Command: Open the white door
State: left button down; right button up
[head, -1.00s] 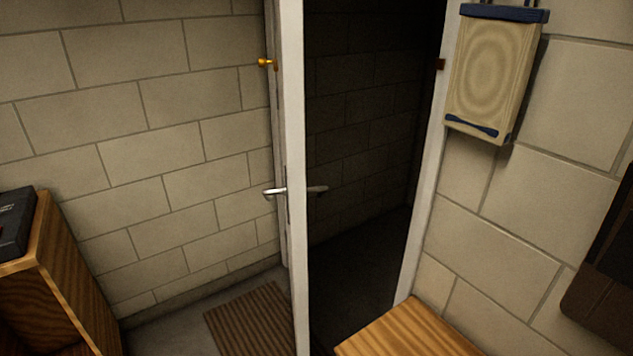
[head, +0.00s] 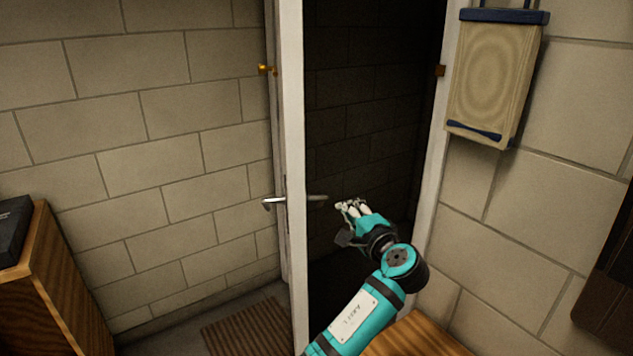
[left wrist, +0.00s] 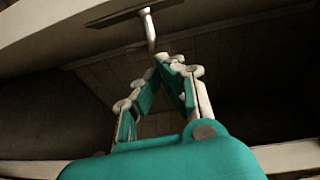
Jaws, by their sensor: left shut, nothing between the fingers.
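The white door (head: 293,240) stands ajar, seen nearly edge-on in the head view. A silver lever handle (head: 272,203) sticks out on its left face, and a darker lever (head: 317,197) on its right face, toward the doorway. My left gripper (head: 350,206) is shut and empty in front of the dark opening, just right of the darker lever and apart from it in the head view. In the left wrist view the door (left wrist: 60,38) and the lever (left wrist: 150,30) show just beyond my fingertips (left wrist: 171,62). My right gripper is not in view.
The door frame (head: 436,150) bounds a dark room on the right. A wooden surface (head: 415,335) lies at the bottom right, near my left arm. A wooden cabinet (head: 60,290) stands at the left. A board (head: 493,80) hangs on the right wall. A mat (head: 250,328) lies on the floor.

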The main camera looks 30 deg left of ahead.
pick_arm(q)
jog(key=w+a+r+p, duration=0.1)
jog(key=w+a, duration=0.1)
jog(key=a, duration=0.3)
jog(key=w+a+r+p, duration=0.1)
jog(key=w+a+p, duration=0.1)
jog(key=a, duration=0.4)
jog(key=shift+r+y, duration=0.3)
jog(key=shift+y, duration=0.1)
jog(key=shift+s+a, duration=0.1)
